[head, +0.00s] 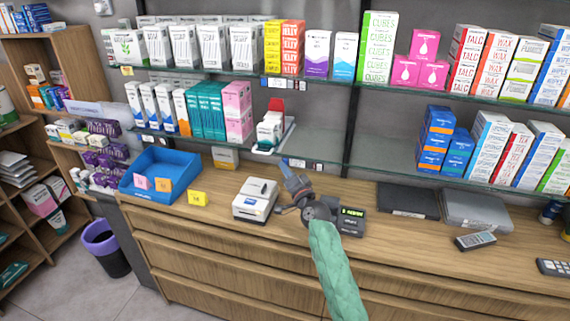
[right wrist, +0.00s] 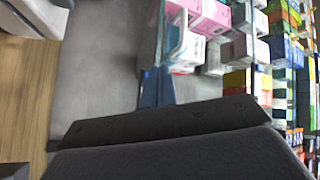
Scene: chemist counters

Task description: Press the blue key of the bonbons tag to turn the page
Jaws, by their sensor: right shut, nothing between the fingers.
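My right gripper (head: 284,163) is shut and empty, its tip up at the front edge of the lower glass shelf. A small shelf tag (head: 298,163) with a light face sits on that edge, just right of the fingertips. I cannot tell whether they touch it. Another tag (head: 277,82) is on the upper shelf edge, and one more (head: 127,71) is at its left end. Their print and keys are too small to read, so I cannot tell which is the bonbons tag. In the right wrist view the dark gripper body fills the bottom. My left gripper is out of view.
Below my right gripper the wooden counter (head: 400,235) holds a white printer (head: 256,200), a small black display (head: 351,222), a blue tray (head: 150,190) and a grey handheld device (head: 475,240). Small boxes (head: 270,130) stand on the lower shelf.

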